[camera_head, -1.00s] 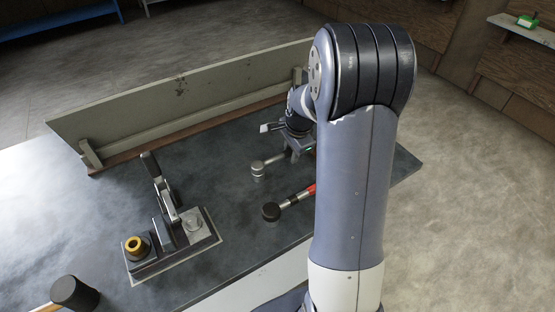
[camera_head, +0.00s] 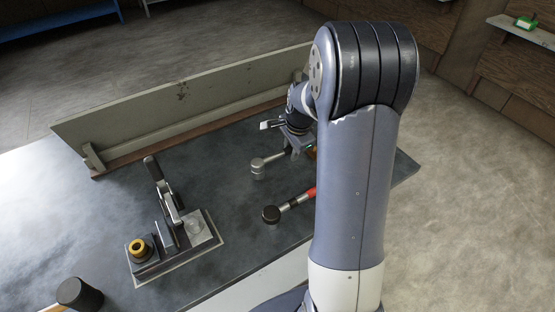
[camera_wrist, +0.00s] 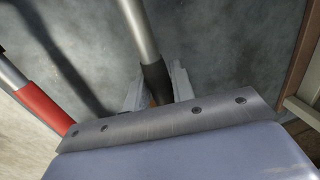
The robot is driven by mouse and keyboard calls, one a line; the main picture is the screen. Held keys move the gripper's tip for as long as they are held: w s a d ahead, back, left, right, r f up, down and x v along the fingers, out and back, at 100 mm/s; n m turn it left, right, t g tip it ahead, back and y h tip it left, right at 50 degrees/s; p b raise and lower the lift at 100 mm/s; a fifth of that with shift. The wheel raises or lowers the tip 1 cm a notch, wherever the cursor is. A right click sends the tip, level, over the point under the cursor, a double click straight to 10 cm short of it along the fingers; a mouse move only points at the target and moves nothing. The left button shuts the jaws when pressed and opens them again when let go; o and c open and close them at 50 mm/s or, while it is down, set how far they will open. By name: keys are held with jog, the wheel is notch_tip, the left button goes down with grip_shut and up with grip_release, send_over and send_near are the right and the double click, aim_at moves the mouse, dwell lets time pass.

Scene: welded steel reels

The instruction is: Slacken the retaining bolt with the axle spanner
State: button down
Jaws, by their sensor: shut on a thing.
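My gripper (camera_head: 298,149) is over the back right of the dark bench, partly hidden by my arm. In the wrist view my gripper (camera_wrist: 155,90) is shut on a tool with a dark grip and a grey metal shaft. I take this for the axle spanner (camera_wrist: 139,32); its grey cylindrical head also shows in the head view (camera_head: 258,168), at or just above the bench top. A clamp fixture (camera_head: 180,243) stands to the left, with a yellow-ringed round part (camera_head: 138,246) and an upright lever. I cannot tell which part is the retaining bolt.
A red-handled tool with a black head (camera_head: 271,214) lies in front of my gripper. A black-headed mallet (camera_head: 77,292) is at the lower left. A long raised board (camera_head: 190,95) runs along the bench's back edge. The bench between fixture and spanner is clear.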

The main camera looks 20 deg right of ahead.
jog(key=shift+r+p, duration=1.55)
jog(key=shift+r, duration=0.85)
jog(key=s+a+r+p, duration=0.3)
jog(key=s+r+p, duration=0.5)
jog(key=s+r, duration=0.3)
jog(key=s, duration=0.3)
jog(key=shift+s+r, duration=0.35)
jog(key=shift+r, duration=0.05)
